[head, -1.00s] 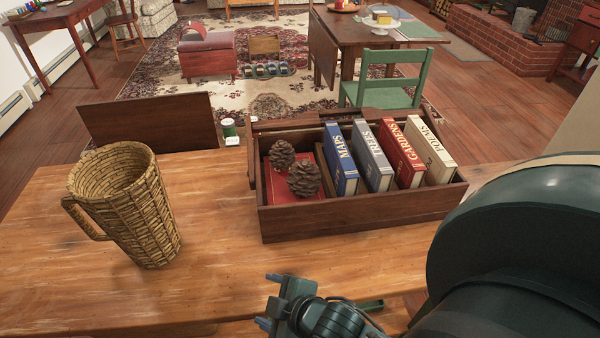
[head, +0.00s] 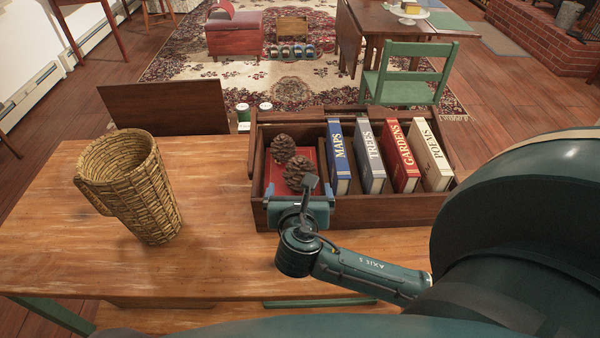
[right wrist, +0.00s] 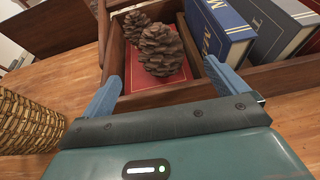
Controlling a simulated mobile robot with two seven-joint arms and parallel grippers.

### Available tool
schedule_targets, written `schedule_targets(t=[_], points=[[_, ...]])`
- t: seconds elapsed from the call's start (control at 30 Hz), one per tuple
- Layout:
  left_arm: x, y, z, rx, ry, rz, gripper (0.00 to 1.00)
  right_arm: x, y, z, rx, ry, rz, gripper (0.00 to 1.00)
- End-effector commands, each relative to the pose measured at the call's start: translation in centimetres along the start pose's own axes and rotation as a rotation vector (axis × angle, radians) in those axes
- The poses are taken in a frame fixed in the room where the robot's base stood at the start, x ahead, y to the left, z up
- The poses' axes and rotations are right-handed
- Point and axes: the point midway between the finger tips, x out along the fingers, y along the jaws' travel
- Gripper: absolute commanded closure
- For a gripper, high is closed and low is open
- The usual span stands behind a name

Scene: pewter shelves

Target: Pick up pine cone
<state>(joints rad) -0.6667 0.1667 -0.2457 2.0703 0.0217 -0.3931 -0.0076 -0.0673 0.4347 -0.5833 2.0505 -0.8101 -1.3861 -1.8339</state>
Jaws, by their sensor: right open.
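Two brown pine cones sit in the left part of an open wooden box (head: 400,213). The rear pine cone (head: 283,148) and the front pine cone (head: 298,173) rest on or by a red book (head: 272,178). In the right wrist view, the front pine cone (right wrist: 161,50) lies ahead, between the lines of the fingers, and the rear one (right wrist: 135,25) is behind it to the left. My right gripper (head: 299,192) is open and empty at the box's front wall, just short of the front cone. Its blue fingers show in the right wrist view (right wrist: 165,88). My left gripper is not visible.
Books stand upright in the box's right part, the blue Maps book (head: 340,160) nearest the cones. A wicker jug (head: 132,190) stands on the wooden table (head: 60,235) at the left. The table between jug and box is clear.

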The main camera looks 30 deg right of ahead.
Motion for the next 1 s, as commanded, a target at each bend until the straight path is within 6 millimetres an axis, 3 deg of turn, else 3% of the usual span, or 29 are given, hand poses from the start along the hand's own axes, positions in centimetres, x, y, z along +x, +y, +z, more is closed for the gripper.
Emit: schedule_targets(t=[0.6, 0.9, 1.0], points=[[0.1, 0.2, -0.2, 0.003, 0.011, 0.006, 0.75, 7.2, -0.1, -0.2, 0.002, 0.001, 0.001, 0.03], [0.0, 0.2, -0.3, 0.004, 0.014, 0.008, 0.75, 7.7, -0.1, -0.2, 0.003, 0.003, 0.003, 0.03], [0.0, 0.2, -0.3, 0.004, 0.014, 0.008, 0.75, 7.7, -0.1, -0.2, 0.003, 0.003, 0.003, 0.11]])
